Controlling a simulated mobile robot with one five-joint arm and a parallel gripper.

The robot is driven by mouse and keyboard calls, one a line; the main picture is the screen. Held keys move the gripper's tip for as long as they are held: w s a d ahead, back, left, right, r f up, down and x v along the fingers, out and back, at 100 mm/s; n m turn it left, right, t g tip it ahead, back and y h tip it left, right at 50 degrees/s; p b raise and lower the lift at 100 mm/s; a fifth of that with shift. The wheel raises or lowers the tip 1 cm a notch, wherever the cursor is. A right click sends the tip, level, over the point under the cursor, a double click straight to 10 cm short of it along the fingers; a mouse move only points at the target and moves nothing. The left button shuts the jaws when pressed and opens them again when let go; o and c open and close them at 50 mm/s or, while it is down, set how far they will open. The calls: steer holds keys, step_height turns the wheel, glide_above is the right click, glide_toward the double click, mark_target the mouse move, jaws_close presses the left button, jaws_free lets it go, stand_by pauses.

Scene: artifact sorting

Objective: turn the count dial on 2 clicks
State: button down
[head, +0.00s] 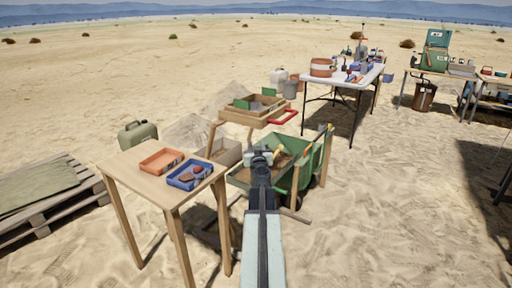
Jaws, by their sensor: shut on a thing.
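My gripper (264,151) is at the end of my arm, in the middle of the head view, over the green cart (312,163). It is shut on a small pale-yellow thing (279,151), which is partly hidden and too small to identify. I cannot make out a count dial for certain in this view.
A wooden table (143,178) at the left holds an orange tray (161,161) and a blue tray (190,175) with reddish-brown pieces. A wooden sieve frame (240,115) with a red handle (283,117) stands behind the cart. A white table (338,83) is farther back. Open sand lies at right.

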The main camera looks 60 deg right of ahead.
steer(key=c, duration=0.9)
jaws_free()
steer(key=v, duration=0.7)
steer(key=shift+s+a, duration=0.25)
steer(key=shift+a, duration=0.05)
